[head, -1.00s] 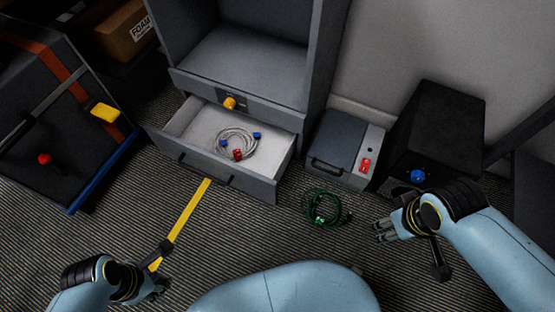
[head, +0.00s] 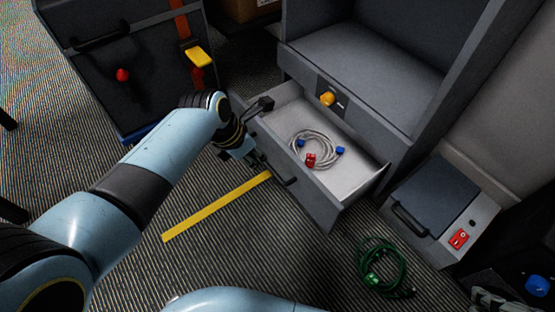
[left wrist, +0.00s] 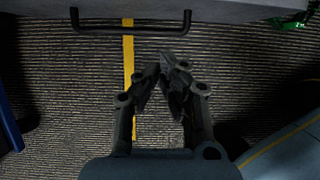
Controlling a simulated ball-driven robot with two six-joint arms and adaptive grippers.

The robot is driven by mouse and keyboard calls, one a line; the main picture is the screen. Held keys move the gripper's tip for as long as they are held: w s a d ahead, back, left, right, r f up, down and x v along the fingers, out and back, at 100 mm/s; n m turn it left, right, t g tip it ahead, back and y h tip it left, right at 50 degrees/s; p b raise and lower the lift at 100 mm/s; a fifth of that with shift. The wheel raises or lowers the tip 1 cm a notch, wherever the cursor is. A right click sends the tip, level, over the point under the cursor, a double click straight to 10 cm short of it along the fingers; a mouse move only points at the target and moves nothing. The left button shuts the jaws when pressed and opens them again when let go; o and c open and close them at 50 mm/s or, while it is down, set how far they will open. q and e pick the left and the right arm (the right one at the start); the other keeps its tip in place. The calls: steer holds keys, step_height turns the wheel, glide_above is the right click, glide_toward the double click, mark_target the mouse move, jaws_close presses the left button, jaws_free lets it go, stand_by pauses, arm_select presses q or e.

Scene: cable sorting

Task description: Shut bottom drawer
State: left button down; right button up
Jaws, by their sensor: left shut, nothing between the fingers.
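The bottom drawer (head: 318,203) of the grey cabinet stands pulled out, with its dark bar handle (head: 285,180) on the front. Inside lies a coiled grey cable (head: 318,148) with blue and red plugs. My left gripper (head: 254,160) is shut and empty, close to the left part of the drawer front. In the left wrist view its fingertips (left wrist: 168,60) meet just short of the drawer handle (left wrist: 130,30), with floor visible between; contact is not seen.
A grey box with a lid (head: 440,205) and red switch stands right of the drawer. A green coiled cable (head: 382,268) lies on the carpet before it. A dark case with a red knob (head: 123,75) stands at left.

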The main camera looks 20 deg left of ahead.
step_height(320, 180, down, 7)
steer(key=t+b, duration=0.5)
steer(key=t, duration=0.2)
arm_select(q)
steer(key=w+d+f, duration=0.2)
steer(key=w+f, duration=0.1)
steer(key=w+d+f+b, duration=0.1)
steer(key=f, duration=0.1)
steer(key=shift+w+d+f, duration=0.1)
steer(key=shift+w+d, duration=0.25)
arm_select(e)
steer(key=w+a+r+t+y, duration=0.1)
steer(key=w+r+t, duration=0.2)
steer(key=r, duration=0.3)
steer(key=shift+w+n, duration=0.4)
steer(key=shift+w, duration=0.35)
steer(key=shift+f, duration=0.1)
